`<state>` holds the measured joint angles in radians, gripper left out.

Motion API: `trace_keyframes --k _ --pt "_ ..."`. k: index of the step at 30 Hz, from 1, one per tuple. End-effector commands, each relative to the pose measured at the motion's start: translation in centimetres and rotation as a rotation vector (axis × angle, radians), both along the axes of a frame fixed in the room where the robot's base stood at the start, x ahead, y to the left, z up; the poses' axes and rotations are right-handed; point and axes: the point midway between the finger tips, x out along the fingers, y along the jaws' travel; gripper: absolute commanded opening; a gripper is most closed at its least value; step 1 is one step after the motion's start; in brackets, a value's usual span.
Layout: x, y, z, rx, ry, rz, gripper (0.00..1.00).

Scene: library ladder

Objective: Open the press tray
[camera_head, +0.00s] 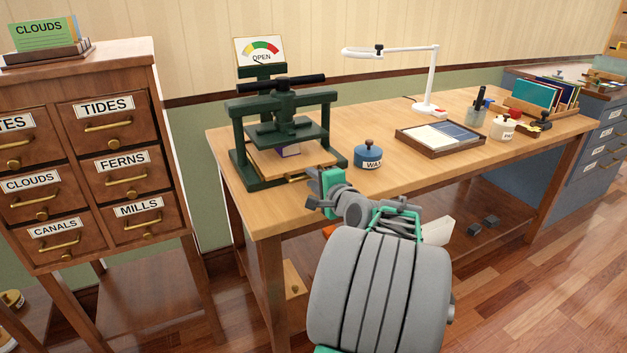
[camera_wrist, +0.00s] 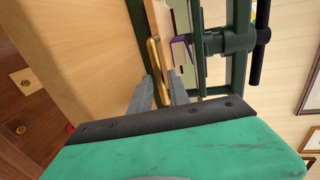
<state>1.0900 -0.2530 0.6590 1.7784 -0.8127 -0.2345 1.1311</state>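The dark green press (camera_head: 284,128) stands at the left end of the wooden workbench, with a dial above it reading OPEN. Its wooden press tray (camera_head: 262,160) sits low in the frame, under the raised plate, with a purple-edged item on it. A brass handle (camera_wrist: 154,62) runs along the tray's front edge. My gripper (camera_wrist: 160,76) is at the tray's front with its two grey fingers apart, one on each side of the handle in the wrist view. I cannot tell whether either finger touches the handle.
A blue wax jar (camera_head: 368,157) stands right of the press. A shallow two-part box (camera_head: 441,137), a white lamp (camera_head: 427,85) and small jars are further right. A labelled drawer cabinet (camera_head: 82,150) is at left. The bench front between press and jar is narrow.

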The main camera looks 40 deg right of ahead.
Motion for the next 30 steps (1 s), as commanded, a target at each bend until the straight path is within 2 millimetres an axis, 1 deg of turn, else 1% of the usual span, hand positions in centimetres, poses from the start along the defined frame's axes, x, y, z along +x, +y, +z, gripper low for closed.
trace_keyframes --k 1,7,8,30 --pt "-0.01 0.0 0.0 0.0 0.0 0.0 0.17" --pt "-0.01 0.01 0.0 0.0 0.0 0.0 0.01" --pt "-0.02 0.02 0.0 0.0 0.0 0.0 0.0" --pt "-0.01 0.02 0.0 0.0 0.0 0.0 0.0"
